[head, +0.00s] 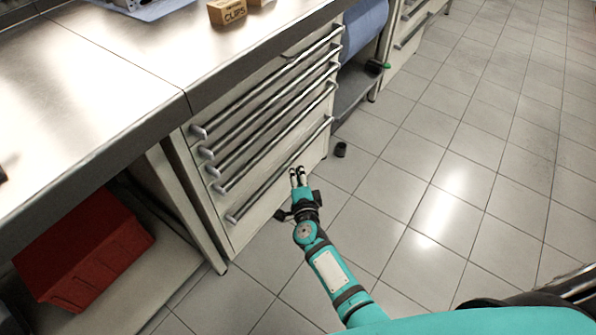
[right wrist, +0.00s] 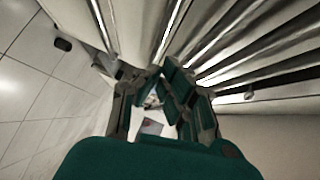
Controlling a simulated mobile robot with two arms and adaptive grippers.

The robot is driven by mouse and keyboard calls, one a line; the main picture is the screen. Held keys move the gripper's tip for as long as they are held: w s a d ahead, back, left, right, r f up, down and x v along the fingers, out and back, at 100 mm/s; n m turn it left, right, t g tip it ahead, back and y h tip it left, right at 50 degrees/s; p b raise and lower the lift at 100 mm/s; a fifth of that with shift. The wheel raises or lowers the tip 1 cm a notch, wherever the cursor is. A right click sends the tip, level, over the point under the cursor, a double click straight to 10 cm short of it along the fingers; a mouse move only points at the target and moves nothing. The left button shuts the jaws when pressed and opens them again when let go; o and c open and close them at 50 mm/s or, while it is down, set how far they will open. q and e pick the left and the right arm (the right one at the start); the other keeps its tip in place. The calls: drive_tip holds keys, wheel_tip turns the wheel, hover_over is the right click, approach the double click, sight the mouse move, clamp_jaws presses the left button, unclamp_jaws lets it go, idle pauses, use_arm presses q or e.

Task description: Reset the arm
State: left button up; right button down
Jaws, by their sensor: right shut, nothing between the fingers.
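My right arm (head: 330,268) is teal and reaches up from the lower right in the head view. My right gripper (head: 298,172) is shut and empty, close in front of the bottom handle of a drawer cabinet (head: 285,178). I cannot tell whether its fingertips touch the handle. In the right wrist view the gripper (right wrist: 155,98) shows near the middle, with the drawer handles beyond it. All the drawers look shut. My left gripper is not in view.
A metal workbench (head: 110,65) runs along the left, with a box labelled CLIPS (head: 228,12) on it. A red bin (head: 85,250) sits on the shelf below. A dark object (head: 340,149) lies by the cabinet. The tiled floor (head: 430,180) on the right is clear.

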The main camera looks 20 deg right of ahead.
drive_tip(key=s+f+n+g+y, duration=0.2)
drive_tip(key=s+f+n+g, duration=0.3)
drive_tip(key=s+f+n, duration=0.7)
drive_tip(key=s+f+n+g+y, duration=0.3)
drive_tip(key=s+f+n+g, duration=0.25)
drive_tip(key=s+f, duration=0.8)
drive_tip(key=s+d+n+g+h, duration=0.3)
drive_tip(key=s+d+g, duration=0.15)
drive_tip(key=s, duration=0.85)
use_arm(q)
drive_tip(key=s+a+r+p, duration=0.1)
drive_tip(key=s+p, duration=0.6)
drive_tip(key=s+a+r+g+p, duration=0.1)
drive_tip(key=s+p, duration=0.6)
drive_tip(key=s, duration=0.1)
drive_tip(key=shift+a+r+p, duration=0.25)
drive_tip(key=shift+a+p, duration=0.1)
drive_tip(key=shift+p, duration=0.05)
use_arm(e)
drive_tip(key=s+d+r, duration=0.1)
drive_tip(key=s, duration=0.5)
drive_tip(key=s+d+r, duration=0.1)
drive_tip(key=s+d, duration=0.1)
drive_tip(key=s, duration=0.5)
drive_tip(key=shift+s+r, duration=0.2)
drive_tip(key=shift+r, duration=0.15)
drive_tip(key=c, duration=2)
unclamp_jaws()
